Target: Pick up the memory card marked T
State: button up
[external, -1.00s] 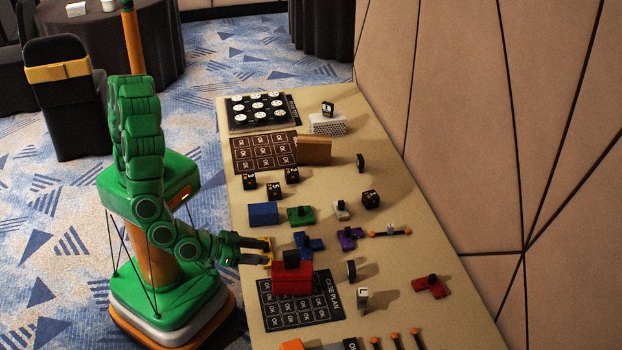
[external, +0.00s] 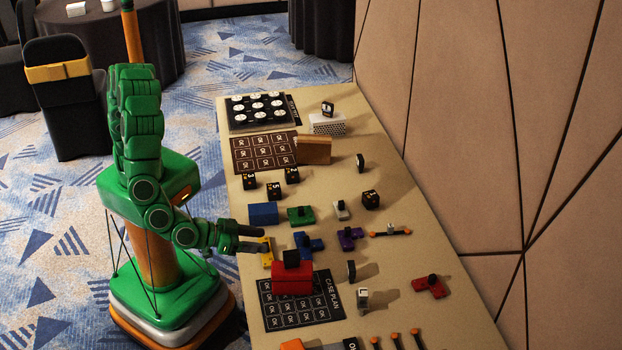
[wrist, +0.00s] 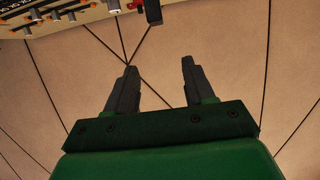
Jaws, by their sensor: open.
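My gripper (external: 263,239) is open and empty, raised above the near long edge of the table, beside the yellow piece and the red block. In the wrist view my gripper (wrist: 158,68) has its two dark fingers apart, with only the wall between them. Small dark cards (external: 274,191) with pale marks stand upright on the table, further along than the gripper. A white-and-dark card (external: 362,299) stands beyond the case plan board. I cannot make out a T on any card.
The table (external: 415,235) runs along a panelled wall (external: 470,120). A red block (external: 293,280) sits at the dark case plan board (external: 300,315). Blue (external: 263,214), green (external: 301,215) and purple (external: 350,238) pieces lie around the middle. Orange-ended rods (external: 397,342) are at the near end.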

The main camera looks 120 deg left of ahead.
notch_tip(320, 180, up, 7)
jog(key=w+a+f+n+h, duration=0.4)
jog(key=w+a+n+h, duration=0.15)
jog(key=w, duration=0.45)
jog(key=w+a+f+n+h, duration=0.4)
jog(key=w+a+n+h, duration=0.15)
jog(key=w, duration=0.35)
jog(key=s+a+r+n+h, duration=0.2)
jog(key=a+h, duration=0.1)
jog(key=a, duration=0.3)
jog(key=s+a+r+n+g+h, duration=0.1)
jog(key=s+a+r+n+h, duration=0.15)
jog(key=a, duration=0.25)
jog(key=s+a+r+n+h, duration=0.1)
jog(key=a+r+h, duration=0.1)
jog(key=a+h, duration=0.3)
jog(key=y, duration=0.1)
send_near(352, 279)
jog(key=shift+g, duration=0.3)
jog(key=shift+x, duration=4.35)
jog(key=shift+w+a, duration=0.15)
